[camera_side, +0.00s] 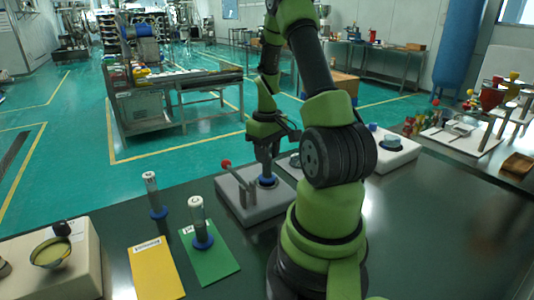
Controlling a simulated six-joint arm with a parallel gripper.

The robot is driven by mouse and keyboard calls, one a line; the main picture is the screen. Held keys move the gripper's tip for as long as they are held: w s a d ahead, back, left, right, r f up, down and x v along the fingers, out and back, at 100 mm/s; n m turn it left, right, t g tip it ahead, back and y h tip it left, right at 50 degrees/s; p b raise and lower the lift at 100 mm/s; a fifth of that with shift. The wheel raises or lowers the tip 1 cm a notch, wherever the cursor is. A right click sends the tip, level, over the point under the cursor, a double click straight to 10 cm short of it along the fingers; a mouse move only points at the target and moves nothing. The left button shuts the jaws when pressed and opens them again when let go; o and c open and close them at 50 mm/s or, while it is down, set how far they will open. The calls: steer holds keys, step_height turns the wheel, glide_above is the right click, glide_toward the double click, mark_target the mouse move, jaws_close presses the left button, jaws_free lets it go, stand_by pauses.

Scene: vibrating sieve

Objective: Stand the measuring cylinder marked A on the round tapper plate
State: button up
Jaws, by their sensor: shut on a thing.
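My gripper (266,158) points down over the grey tapper unit (243,212) and is shut on a measuring cylinder. Its blue foot (268,181) shows below the fingers, at the unit's round plate. The gripper hides most of the cylinder and its mark, and the foot covers most of the plate. I cannot tell whether the foot touches the plate. The cylinder looks upright. Two other cylinders with blue feet and pale marked tops stand to the left: one (152,190) on the dark bench, one (198,222) on a green mat. Their marks are too small to read surely.
A red-knobbed lever (226,164) rises at the tapper unit's left. A yellow card (156,270) and the green mat (217,268) lie in front. A beige unit with a bowl (51,252) stands at left, a white unit (397,152) behind my arm.

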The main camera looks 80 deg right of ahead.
steer(key=shift+f, duration=0.15)
steer(key=o, duration=1)
steer(key=shift+f, duration=0.1)
